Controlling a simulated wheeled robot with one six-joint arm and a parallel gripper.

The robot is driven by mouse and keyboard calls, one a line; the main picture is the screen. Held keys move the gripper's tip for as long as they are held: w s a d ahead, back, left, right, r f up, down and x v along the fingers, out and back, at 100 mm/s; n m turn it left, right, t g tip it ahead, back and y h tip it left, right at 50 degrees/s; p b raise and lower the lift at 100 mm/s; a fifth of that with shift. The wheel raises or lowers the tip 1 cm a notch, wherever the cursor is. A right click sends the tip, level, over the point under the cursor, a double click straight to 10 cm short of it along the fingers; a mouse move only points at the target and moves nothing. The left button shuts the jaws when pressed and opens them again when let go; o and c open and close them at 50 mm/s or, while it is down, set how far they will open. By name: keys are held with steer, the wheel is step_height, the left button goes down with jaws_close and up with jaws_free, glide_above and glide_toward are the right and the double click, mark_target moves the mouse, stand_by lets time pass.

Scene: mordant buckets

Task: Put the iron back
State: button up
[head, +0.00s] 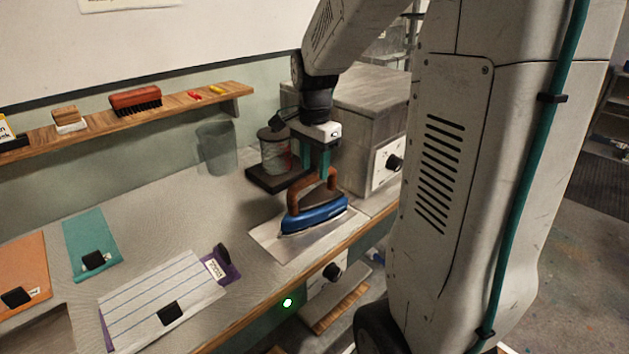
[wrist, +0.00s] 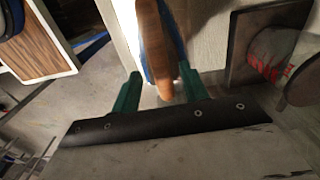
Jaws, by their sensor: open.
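The iron (head: 315,218) has a blue body and a brown handle. In the head view it sits on a pale flat plate (head: 270,238) near the counter's front edge. My gripper (head: 319,170) is above it, pointing down, with its green fingers at the handle. In the wrist view the brown handle (wrist: 157,45) reaches between the two open green fingers of my gripper (wrist: 160,88). I cannot tell whether a finger touches it. The iron's sole is mostly hidden in the wrist view.
A grey box with a dial (head: 388,163) stands close to the right of the iron. A can (head: 274,152) on a dark tray (head: 268,180) stands behind it, beside a clear container (head: 216,148). Cloths, including a striped one (head: 150,300), lie to the left.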

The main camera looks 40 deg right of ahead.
step_height(320, 180, up, 5)
steer(key=shift+r, duration=0.15)
steer(key=shift+s+a+r, duration=0.15)
steer(key=shift+a+r, duration=0.1)
steer(key=shift+a, duration=0.05)
steer(key=s+a+n+t, duration=0.1)
steer(key=s+a+n, duration=1.5)
steer(key=s, duration=0.3)
steer(key=shift+s+a+n, duration=0.15)
steer(key=shift+a+n, duration=0.1)
steer(key=shift+n, duration=0.55)
steer(key=shift+c, duration=0.8)
steer(key=shift+d, duration=0.1)
